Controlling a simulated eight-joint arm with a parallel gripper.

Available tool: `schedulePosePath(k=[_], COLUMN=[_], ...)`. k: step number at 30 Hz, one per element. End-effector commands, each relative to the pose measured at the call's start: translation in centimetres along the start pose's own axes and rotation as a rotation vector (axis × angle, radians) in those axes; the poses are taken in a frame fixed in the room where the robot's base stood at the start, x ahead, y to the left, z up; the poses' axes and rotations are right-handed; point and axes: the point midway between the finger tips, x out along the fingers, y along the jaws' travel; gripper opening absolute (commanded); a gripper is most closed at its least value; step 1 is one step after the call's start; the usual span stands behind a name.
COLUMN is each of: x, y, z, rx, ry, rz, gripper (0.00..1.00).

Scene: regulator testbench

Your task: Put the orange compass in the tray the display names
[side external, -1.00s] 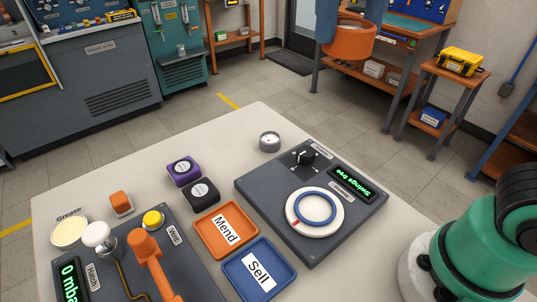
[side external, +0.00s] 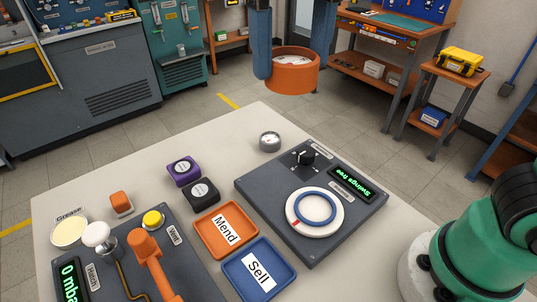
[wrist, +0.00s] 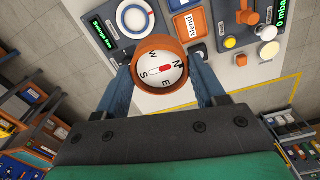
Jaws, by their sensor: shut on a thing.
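My gripper (side external: 290,55) is shut on the orange compass (side external: 292,82) and holds it high above the far end of the table. In the wrist view the compass (wrist: 158,70) sits between the two blue fingers, its white dial with letters and a red needle facing the camera. The orange tray (side external: 226,230) is labelled "Mend" and the blue tray (side external: 259,270) is labelled "Sell"; both look empty. The display (side external: 352,184) on the dark panel shows green text, upside down in the side view, reading "Swings free".
A dark panel (side external: 262,185) carries a black knob and a white dial with a blue ring (side external: 315,208). A small round gauge (side external: 270,141), a purple block (side external: 184,171) and a black block (side external: 201,194) stand near the trays. A panel with an orange lever (side external: 146,246) is at front left.

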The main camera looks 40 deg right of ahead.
Motion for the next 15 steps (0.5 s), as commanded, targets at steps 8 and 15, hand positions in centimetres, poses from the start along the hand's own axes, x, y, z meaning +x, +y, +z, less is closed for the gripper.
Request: schedulePosePath(k=[8, 15], x=[6.0, 9.0], y=[-5.5, -6.3], z=[3.3, 4.3], rx=[-0.005, 0.001], ry=[0.0, 0.0], rz=[0.0, 0.0], gripper=[0.01, 0.01])
